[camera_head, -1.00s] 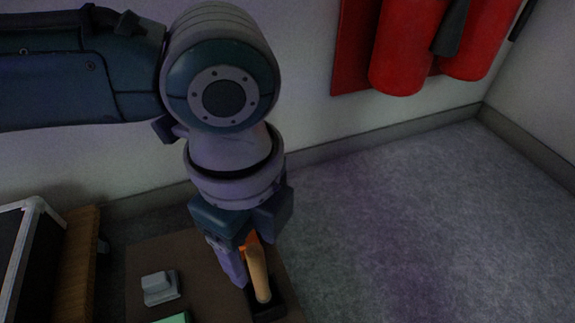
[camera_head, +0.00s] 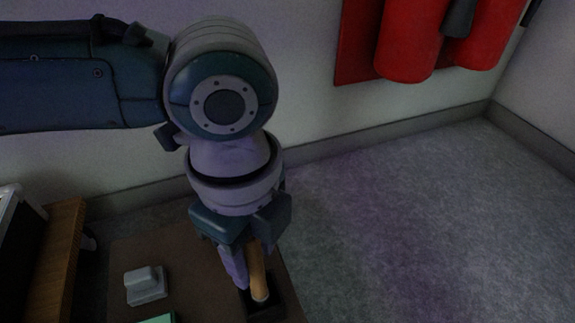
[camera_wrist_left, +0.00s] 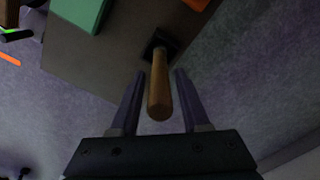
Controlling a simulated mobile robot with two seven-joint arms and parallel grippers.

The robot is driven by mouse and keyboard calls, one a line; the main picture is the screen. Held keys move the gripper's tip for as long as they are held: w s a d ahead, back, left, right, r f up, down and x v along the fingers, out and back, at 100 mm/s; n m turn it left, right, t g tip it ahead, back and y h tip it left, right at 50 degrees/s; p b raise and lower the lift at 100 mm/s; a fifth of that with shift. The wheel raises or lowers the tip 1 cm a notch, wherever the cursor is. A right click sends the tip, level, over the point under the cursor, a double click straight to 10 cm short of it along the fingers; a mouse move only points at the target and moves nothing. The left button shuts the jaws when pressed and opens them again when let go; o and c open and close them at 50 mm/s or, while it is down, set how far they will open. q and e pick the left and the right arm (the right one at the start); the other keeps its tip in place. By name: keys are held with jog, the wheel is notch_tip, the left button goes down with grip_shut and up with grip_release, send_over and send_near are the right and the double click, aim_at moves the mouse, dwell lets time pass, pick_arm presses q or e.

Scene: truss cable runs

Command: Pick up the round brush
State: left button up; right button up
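The round brush shows as a wooden handle (camera_head: 257,272) standing up from a dark square base on the brown board. In the left wrist view the handle (camera_wrist_left: 159,88) points toward the camera, between the two fingers. My left gripper (camera_head: 246,280) comes down over it from above; it also shows in the left wrist view (camera_wrist_left: 155,85). Its fingers are open, one on each side of the handle, with a visible gap on both sides. The brush's head is hidden from both views. My right gripper is not in view.
A grey block-shaped object (camera_head: 146,285) and a green object (camera_head: 158,319) lie on the brown board (camera_head: 200,290). A wooden-sided case (camera_head: 58,262) stands at the left. Red cylinders (camera_head: 412,40) hang on the wall. The floor at the right is clear.

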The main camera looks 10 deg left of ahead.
pick_arm(q)
grip_shut()
jog(key=shift+r, duration=0.1)
dwell(0.4)
